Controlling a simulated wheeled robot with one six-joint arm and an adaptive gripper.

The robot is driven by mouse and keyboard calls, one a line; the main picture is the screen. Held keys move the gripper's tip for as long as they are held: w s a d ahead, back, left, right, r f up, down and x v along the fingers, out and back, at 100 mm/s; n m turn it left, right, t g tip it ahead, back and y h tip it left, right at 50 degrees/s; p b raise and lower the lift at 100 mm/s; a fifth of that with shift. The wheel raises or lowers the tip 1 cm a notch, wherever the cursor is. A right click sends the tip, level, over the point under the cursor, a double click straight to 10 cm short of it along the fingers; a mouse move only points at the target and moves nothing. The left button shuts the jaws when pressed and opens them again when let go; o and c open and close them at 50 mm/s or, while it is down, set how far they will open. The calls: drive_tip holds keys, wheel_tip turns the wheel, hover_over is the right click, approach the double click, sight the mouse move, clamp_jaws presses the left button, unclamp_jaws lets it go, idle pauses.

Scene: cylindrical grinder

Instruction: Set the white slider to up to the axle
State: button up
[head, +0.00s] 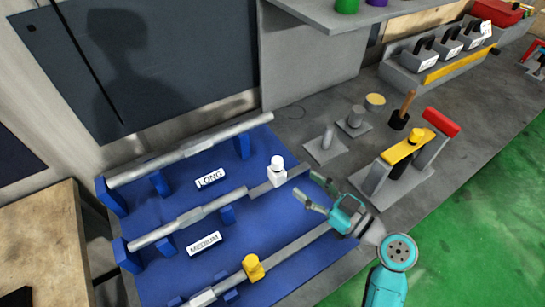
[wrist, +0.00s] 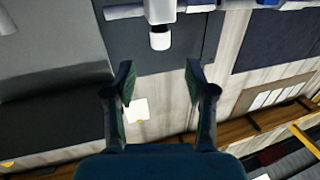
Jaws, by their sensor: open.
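The white slider (head: 277,172) has a rounded knob on top and stands on a grey rail (head: 298,172) on the blue board. It also shows at the top of the wrist view (wrist: 160,38). The grey medium axle (head: 190,218) rests on blue supports to the left of the slider. A stretch of bare rail lies between the axle's right end and the slider. My gripper (head: 308,185) is open and empty, just right of the slider and apart from it. In the wrist view, the open fingers (wrist: 159,72) point toward the slider's knob, with space between.
The long axle (head: 190,150) lies behind. A yellow slider (head: 253,267) stands on the front rail. Labels "LONG" (head: 211,178) and "MEDIUM" (head: 204,243) mark the blue board (head: 150,200). A grey stand with a yellow bar (head: 408,146) rises to the right.

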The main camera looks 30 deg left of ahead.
sight(281, 166)
drive_tip(key=x, duration=1)
drive_tip(key=shift+w+a, duration=0.1)
drive_tip(key=shift+a, duration=0.15)
clamp_jaws()
